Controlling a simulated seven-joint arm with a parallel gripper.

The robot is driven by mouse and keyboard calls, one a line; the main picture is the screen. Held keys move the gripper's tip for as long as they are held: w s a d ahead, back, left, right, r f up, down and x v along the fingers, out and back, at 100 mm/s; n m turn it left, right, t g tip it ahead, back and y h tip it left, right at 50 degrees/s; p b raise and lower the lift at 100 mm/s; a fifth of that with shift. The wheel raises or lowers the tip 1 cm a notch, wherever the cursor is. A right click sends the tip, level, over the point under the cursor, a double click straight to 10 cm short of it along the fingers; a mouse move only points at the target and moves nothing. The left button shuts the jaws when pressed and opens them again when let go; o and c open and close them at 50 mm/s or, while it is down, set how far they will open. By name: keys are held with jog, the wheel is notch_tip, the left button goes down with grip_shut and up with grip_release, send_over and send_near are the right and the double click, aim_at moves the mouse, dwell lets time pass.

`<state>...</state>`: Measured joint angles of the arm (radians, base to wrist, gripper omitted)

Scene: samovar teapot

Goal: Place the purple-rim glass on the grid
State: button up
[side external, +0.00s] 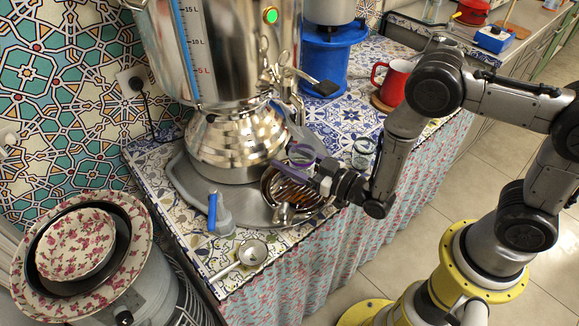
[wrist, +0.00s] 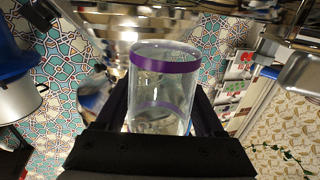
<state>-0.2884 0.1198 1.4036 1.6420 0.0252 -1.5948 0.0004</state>
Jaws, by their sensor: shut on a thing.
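The purple-rim glass (wrist: 162,92) is clear, with a purple band at its rim, and fills the middle of the wrist view. My gripper (wrist: 160,128) is shut on it, with one dark finger on each side. In the side view the glass (side external: 301,153) is small and partly hidden by my gripper (side external: 302,166). It is held in front of the samovar tap, above or near the grid. The grid (side external: 290,192) is a dark slatted insert in a round bowl on the grey tray. I cannot tell the exact height of the glass over it.
The steel samovar (side external: 238,140) with its black-handled tap (side external: 318,88) stands close behind my gripper. Another clear glass (side external: 363,152) stands to the right, before a red mug (side external: 392,82).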

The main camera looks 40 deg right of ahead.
jog(key=shift+w+f, duration=0.2)
jog(key=shift+f, duration=1.6)
jog(key=shift+f, duration=0.15)
jog(key=o, duration=1.4)
jog(key=shift+r, duration=0.2)
jog(key=v, duration=0.7)
jog(key=shift+s, duration=0.25)
